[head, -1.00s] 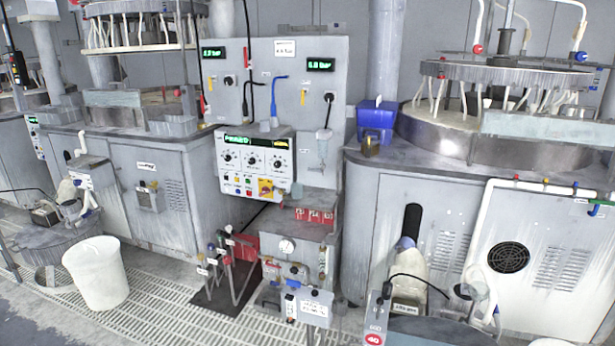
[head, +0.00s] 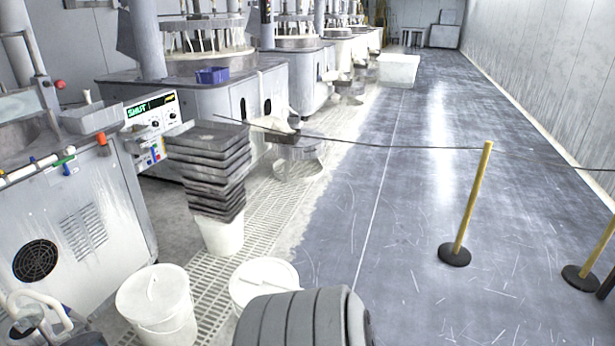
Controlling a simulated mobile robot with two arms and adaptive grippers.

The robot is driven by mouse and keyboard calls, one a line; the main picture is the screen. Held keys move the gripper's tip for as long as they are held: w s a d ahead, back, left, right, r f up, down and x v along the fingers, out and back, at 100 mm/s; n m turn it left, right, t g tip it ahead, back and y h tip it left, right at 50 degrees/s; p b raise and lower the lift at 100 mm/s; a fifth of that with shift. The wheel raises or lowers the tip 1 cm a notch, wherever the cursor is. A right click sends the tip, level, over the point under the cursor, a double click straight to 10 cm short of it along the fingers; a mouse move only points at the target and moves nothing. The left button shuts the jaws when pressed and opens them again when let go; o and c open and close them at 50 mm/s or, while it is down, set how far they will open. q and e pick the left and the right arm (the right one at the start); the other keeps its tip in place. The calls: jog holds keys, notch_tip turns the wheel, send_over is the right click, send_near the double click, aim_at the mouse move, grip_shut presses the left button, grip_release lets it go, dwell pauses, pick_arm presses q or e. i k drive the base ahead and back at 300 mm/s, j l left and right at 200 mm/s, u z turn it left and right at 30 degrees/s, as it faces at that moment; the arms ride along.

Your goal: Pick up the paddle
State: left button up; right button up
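I cannot make out a paddle in the head view. Neither of my grippers shows in this view. A ribbed grey rounded form (head: 305,318) fills the bottom middle of the view; I cannot tell what it is.
A polishing machine (head: 75,215) stands at the left, with others in a row behind. A stack of dark trays (head: 208,165) stands on a white bucket. Two white lidded buckets (head: 157,305) stand in front. A yellow post (head: 470,200) with a rope stands right. The grey floor (head: 390,260) is largely clear.

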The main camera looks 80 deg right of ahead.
aim_at(250, 275)
jog(key=z, duration=2.45)
